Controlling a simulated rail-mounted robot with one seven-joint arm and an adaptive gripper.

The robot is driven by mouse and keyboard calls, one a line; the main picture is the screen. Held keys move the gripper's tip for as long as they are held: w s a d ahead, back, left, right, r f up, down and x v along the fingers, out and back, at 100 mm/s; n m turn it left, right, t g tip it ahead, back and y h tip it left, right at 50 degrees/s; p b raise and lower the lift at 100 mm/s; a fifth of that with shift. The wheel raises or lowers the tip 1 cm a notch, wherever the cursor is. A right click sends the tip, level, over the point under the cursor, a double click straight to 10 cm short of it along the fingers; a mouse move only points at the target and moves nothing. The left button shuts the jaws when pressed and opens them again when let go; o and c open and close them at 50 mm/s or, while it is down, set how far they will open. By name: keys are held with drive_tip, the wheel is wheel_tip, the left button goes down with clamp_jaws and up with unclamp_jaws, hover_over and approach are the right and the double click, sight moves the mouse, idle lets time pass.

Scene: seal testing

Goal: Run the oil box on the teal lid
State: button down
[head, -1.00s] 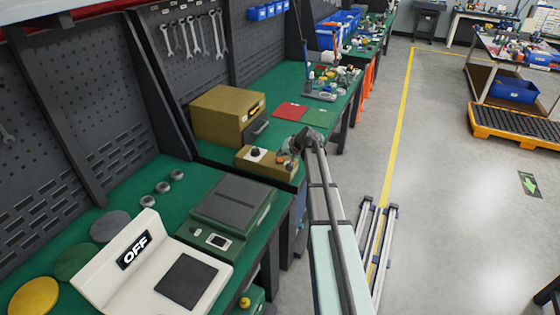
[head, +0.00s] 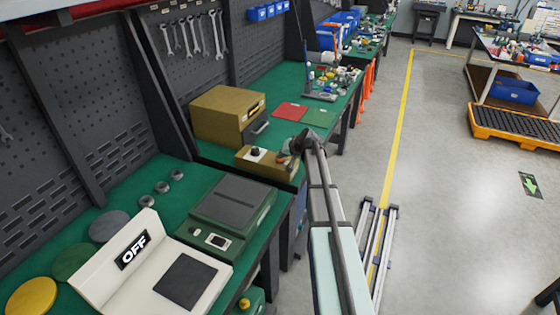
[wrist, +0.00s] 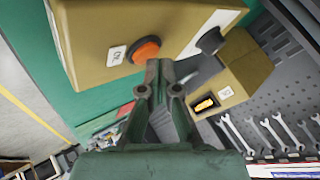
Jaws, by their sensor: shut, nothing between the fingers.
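The olive-tan oil box (head: 222,118) stands on the green bench in the head view, with a yellow-lit window and a front handle. It also shows in the wrist view (wrist: 245,70). A small tan control box (head: 255,165) in front carries a black knob (head: 257,153) and an orange button (wrist: 146,50). My gripper (wrist: 160,65) is shut and empty, its fingertips close beside the orange button; I cannot tell whether they touch it. I cannot make out a teal lid surely; a green disc (head: 72,262) lies at the lower left. Anything inside the oil box is hidden.
A white device reading OFF (head: 134,250) and a green machine (head: 235,205) stand on the near bench, with grey (head: 108,226) and yellow (head: 32,297) discs beside them. Red (head: 290,111) and green (head: 316,117) mats lie beyond the oil box.

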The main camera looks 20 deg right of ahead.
sight(281, 160)
drive_tip(key=shift+f+b, duration=0.35)
idle(0.4)
drive_tip(key=shift+r, duration=0.8)
drive_tip(key=shift+r, duration=0.1)
drive_tip(key=shift+r+p, duration=1.05)
drive_tip(key=shift+r, duration=1.35)
